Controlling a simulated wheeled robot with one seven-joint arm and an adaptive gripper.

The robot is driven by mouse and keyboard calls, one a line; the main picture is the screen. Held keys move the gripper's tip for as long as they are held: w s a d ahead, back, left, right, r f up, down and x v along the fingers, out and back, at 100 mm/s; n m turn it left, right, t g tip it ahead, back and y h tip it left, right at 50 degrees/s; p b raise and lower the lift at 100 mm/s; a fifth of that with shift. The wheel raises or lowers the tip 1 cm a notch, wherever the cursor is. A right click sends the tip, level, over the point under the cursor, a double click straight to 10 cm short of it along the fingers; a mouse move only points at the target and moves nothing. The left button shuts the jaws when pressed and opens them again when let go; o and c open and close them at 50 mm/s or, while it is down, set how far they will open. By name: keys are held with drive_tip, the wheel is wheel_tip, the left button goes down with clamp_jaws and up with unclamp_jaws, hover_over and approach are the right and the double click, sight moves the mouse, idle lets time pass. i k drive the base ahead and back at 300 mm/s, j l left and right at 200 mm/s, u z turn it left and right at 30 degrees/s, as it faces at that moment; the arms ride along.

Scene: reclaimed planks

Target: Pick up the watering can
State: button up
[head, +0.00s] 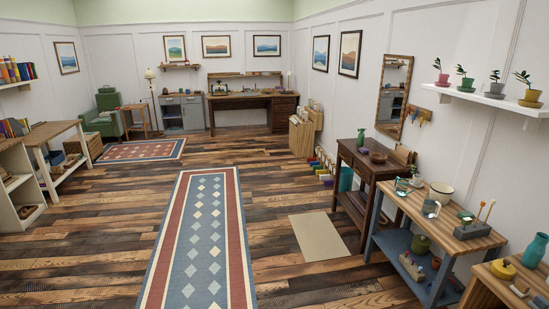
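No single thing is plainly a watering can at this size. A small grey-blue vessel (431,208), perhaps a can or jug, stands on the wooden top of the potting bench (400,204) at the right. A round yellow thing (503,268) sits on another wooden top at the lower right corner; its shape is too small to tell. A green pot-like vessel (420,244) is on the bench's lower shelf. My gripper is not in view.
A dark wooden side table (352,158) stands beyond the bench, and a beige mat (319,237) lies beside it. A long patterned runner (205,240) covers the open middle floor. White shelving (55,165) lines the left. A wall shelf (490,100) holds potted plants.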

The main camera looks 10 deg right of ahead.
sight(401, 187)
drive_tip(key=i+z, duration=0.25)
drive_tip(key=i, duration=0.4)
drive_tip(key=i+j+z, duration=0.2)
drive_tip(key=i, duration=0.45)
drive_tip(key=i+j+z, duration=0.1)
drive_tip(key=i+z, duration=0.15)
drive_tip(key=i, duration=0.35)
drive_tip(key=i+l+u, duration=0.45)
drive_tip(key=i+l, duration=0.9)
drive_tip(key=i+l+u, duration=0.1)
drive_tip(key=l, duration=0.25)
drive_tip(key=i+l+u, duration=0.1)
drive_tip(key=l, duration=0.3)
drive_tip(key=i, duration=0.1)
